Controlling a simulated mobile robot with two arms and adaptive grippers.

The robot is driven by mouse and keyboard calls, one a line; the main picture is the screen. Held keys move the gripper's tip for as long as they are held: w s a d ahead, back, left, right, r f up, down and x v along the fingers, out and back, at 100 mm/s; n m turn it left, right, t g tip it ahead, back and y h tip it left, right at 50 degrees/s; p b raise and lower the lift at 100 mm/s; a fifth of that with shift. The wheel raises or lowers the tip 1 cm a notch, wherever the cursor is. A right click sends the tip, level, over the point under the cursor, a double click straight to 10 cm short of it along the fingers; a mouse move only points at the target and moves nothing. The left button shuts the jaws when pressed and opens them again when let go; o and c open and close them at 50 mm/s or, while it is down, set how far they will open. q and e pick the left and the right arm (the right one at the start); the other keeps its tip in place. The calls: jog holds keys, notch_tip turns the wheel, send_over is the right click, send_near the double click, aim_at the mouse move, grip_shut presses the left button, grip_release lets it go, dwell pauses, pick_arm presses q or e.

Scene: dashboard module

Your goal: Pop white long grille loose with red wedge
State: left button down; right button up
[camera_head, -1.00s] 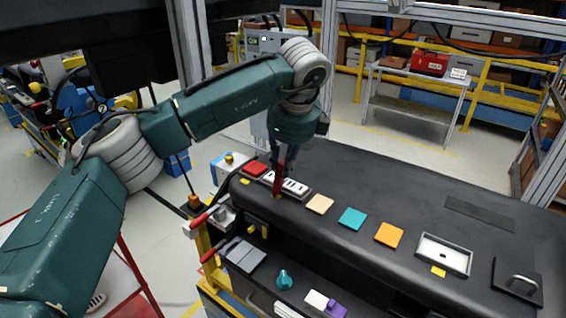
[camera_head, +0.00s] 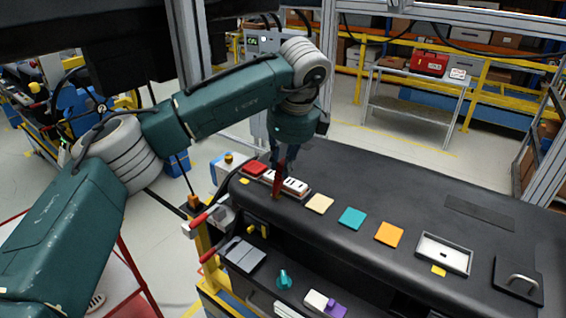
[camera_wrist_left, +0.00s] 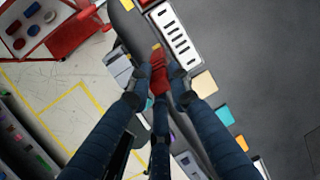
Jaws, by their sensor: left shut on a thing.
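The white long grille (camera_head: 295,186) lies in its dark frame near the left end of the dashboard's top. In the left wrist view the grille (camera_wrist_left: 178,38) shows several dark slots. My left gripper (camera_head: 281,158) points down above the near edge of the grille. It is shut on the red wedge (camera_head: 277,182), which hangs upright below the fingers. In the wrist view the red wedge (camera_wrist_left: 158,70) sits between the fingertips (camera_wrist_left: 160,88), its end at the grille's near edge. I cannot tell whether it touches the grille. My right gripper is not in view.
A white-framed recess (camera_head: 443,253) and a handled black panel (camera_head: 518,282) lie further right.

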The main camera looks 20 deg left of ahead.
pick_arm(q)
jog(key=shift+w+r, duration=0.2)
jog(key=shift+r, duration=0.6)
jog(key=shift+s+r+p, duration=0.1)
jog(key=shift+r+p, duration=0.25)
jog(key=shift+r, duration=2.2)
jog(key=shift+f, duration=0.1)
